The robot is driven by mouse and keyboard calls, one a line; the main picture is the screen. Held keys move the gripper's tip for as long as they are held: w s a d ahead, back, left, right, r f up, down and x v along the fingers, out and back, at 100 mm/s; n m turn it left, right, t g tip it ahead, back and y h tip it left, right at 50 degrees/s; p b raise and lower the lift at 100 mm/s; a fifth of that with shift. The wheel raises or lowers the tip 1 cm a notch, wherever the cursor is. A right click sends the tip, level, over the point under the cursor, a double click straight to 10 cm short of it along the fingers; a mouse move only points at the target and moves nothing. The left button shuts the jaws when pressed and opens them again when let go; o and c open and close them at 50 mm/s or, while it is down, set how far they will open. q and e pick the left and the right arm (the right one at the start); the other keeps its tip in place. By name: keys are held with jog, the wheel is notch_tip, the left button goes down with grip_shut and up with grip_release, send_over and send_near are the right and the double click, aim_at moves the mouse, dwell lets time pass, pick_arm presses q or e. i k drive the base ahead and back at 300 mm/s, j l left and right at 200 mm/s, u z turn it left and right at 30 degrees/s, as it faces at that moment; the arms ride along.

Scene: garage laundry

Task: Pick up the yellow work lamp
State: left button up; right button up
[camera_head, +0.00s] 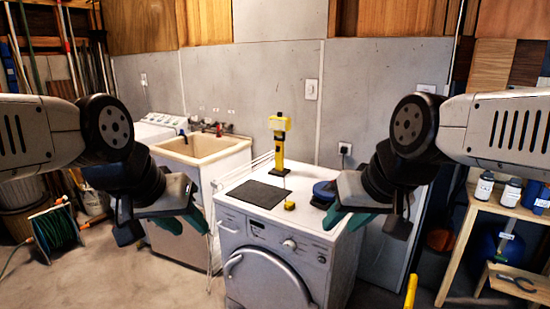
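The yellow work lamp (279,150) stands upright near the back of the washing machine's top (302,217). It has a box-shaped yellow head and a slim yellow and black body. Nothing is touching it. My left gripper (187,224) is left of the machine, in front of the sink cabinet; its two teal fingers are apart and it is empty. My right gripper (347,221) is in front of the machine's right side, nearer to me than the lamp; its teal fingers are apart and empty. Both are well clear of the lamp.
On the machine top are a dark mat (258,194), a small yellow object (289,205) and a blue round object (325,191), partly close to my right gripper. A wire rack (213,222) stands at the machine's left. A wooden bench (500,209) holds bottles at right.

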aim_at(280, 171)
jog(key=i+j, duration=0.2)
jog(key=j, duration=0.15)
jog(key=i+j+z, duration=0.1)
jog(key=j, duration=0.25)
jog(key=i+j, duration=0.3)
jog(key=i+j+z, duration=0.1)
jog(key=j, duration=0.3)
jog(key=i+j, duration=0.5)
jog(key=j, duration=0.2)
jog(key=i+j+z, duration=0.1)
jog(key=i+j, duration=0.5)
jog(key=j, duration=0.2)
jog(key=i+j+z, duration=0.15)
jog(key=i+j, duration=0.15)
jog(key=i+j+z, duration=0.1)
jog(key=i+j, duration=0.15)
jog(key=j, duration=0.25)
jog(key=i+l, duration=0.3)
jog(key=l, duration=0.15)
